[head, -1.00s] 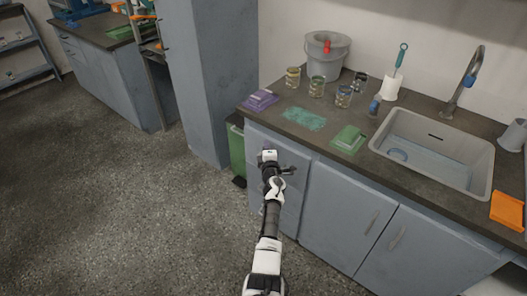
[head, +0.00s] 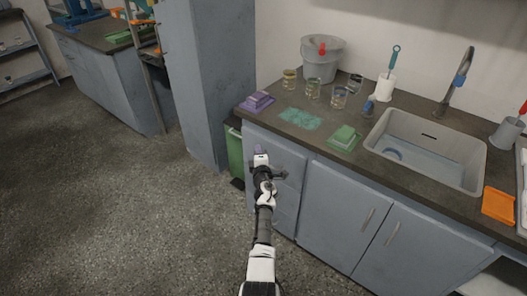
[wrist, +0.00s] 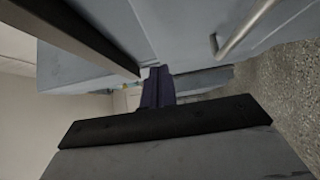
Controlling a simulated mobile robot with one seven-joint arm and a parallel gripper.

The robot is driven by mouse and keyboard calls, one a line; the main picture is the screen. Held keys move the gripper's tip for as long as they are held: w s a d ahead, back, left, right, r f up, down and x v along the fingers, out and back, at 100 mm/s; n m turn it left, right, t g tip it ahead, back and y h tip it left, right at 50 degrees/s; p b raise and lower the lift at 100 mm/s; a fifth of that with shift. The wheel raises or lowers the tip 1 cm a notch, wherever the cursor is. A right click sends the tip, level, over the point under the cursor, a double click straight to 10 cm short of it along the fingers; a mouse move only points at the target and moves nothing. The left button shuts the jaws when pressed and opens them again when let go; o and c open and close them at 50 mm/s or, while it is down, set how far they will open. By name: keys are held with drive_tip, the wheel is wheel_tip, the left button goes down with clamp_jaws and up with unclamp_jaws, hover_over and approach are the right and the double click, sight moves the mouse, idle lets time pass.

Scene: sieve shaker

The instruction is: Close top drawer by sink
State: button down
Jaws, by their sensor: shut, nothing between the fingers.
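The top drawer (head: 284,155) is in the grey-blue cabinet left of the sink (head: 432,150), just under the dark countertop. Its front looks flush or nearly flush with the cabinet in the head view; my arm covers part of it, so a small gap cannot be ruled out. My gripper (head: 260,149) is shut and empty, at the drawer front. In the wrist view my gripper's dark purple fingers (wrist: 158,88) point along the cabinet front, close to a seam between panels. Whether they touch it is unclear. A metal bar handle (wrist: 240,28) shows beside them.
The countertop (head: 375,160) above holds several glass beakers, a grey bucket (head: 323,58), a purple block (head: 257,101) and a green sponge (head: 344,136). A green bin (head: 236,155) stands left of the cabinet. The floor (head: 120,215) at left is clear.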

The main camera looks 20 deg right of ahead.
drive_tip(key=s+a+p, duration=0.2)
drive_tip(key=s+p, duration=0.2)
drive_tip(key=s, duration=0.6)
drive_tip(key=shift+f, duration=0.15)
